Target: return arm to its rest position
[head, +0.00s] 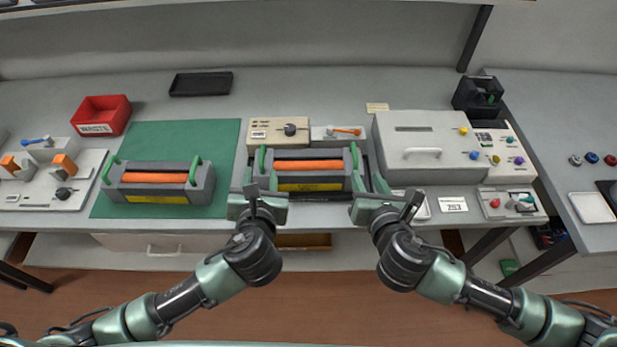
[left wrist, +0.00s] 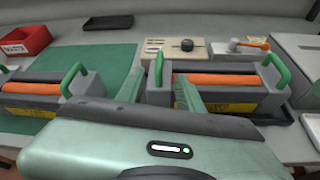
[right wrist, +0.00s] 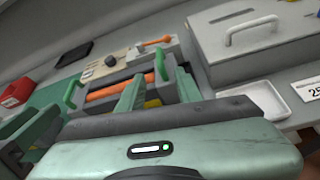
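My left gripper (head: 262,184) is in front of the middle cartridge, near its left end. In the left wrist view its two green fingers (left wrist: 158,85) stand apart with nothing between them. My right gripper (head: 371,182) is near the right end of the same cartridge. In the right wrist view its fingers (right wrist: 157,84) are also apart and empty. The middle cartridge (head: 305,167), grey with an orange roller, a yellow label and green handles, sits in a dark holder on the bench. My grippers hide part of its front edge.
Another cartridge (head: 158,180) lies on a green mat (head: 222,140). A red waste bin (head: 101,115), a black tray (head: 201,83) and a grey lidded box (head: 428,140) stand on the bench. A white tray (right wrist: 255,100) lies in front of the box. Space above the bench is clear.

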